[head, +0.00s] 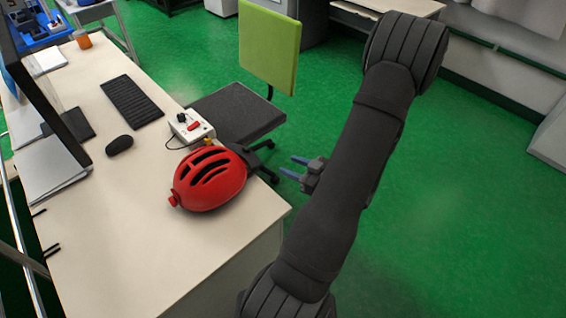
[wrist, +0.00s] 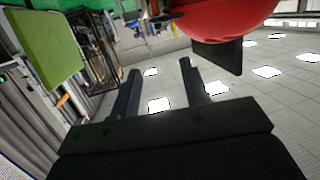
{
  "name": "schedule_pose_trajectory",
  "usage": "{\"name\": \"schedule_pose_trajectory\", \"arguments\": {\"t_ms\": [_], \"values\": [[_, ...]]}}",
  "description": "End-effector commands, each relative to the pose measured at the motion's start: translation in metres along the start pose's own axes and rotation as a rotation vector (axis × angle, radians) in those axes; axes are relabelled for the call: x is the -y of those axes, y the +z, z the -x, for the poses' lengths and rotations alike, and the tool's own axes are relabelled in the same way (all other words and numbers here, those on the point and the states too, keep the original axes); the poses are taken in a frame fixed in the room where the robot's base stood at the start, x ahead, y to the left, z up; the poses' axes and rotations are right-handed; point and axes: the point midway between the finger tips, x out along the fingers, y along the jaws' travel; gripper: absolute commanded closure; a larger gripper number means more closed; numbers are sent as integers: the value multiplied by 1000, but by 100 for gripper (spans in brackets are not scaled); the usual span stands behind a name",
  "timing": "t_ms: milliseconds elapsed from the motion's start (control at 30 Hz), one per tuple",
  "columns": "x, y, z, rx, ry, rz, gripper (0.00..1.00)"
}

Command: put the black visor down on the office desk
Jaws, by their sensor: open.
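The office desk (head: 165,245) has a pale top and stands at the left in the head view. I cannot make out a black visor in either view. A red vented helmet (head: 208,178) sits on the desk near its right edge; its red shell also shows at the top of the wrist view (wrist: 225,17). My gripper (head: 290,168) is off the desk's right edge, right of the helmet and apart from it. In the wrist view its fingers (wrist: 160,90) are spread with nothing between them.
A control box (head: 190,128), mouse (head: 119,145), keyboard (head: 132,102) and monitor (head: 45,90) are on the desk. A chair with a green back (head: 268,48) stands behind it. The desk's front part is bare.

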Motion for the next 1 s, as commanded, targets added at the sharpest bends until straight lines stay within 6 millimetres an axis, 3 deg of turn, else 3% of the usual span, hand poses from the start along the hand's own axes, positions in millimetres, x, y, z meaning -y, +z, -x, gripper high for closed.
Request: {"name": "schedule_pose_trajectory", "arguments": {"t_ms": [400,533,667,767,1000], "values": [[0,0,0,1,0,1,58],[-11,3,-5,44,28,28,58],[-46,11,-18,174,121,101,58],[-82,14,-26,307,227,161,58],[-154,0,-34,601,472,220,58]]}}
